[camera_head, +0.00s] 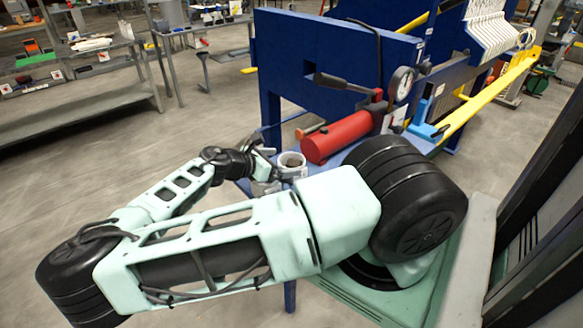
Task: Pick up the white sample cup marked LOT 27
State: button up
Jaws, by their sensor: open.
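A pale cup (291,160) with a round open rim stands upright at the near left end of the blue bench, beside a red cylinder. No LOT 27 marking can be read on it from here. My gripper (274,168) is just left of the cup, low and close to it, with its jaws open. I cannot tell whether the fingers touch the cup or reach around it. My own arm hides the lower part of the cup and some of the bench.
The red cylinder (337,137) with a black lever (345,85) and a round gauge (402,83) is right of the cup. The blue press frame (335,50) rises behind. A yellow rail (490,95) runs back right. A grey workbench (75,110) stands far left, with open floor between.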

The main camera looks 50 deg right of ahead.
jog(key=shift+x, duration=1.1)
jog(key=c, duration=1.1)
jog(key=shift+r, duration=0.15)
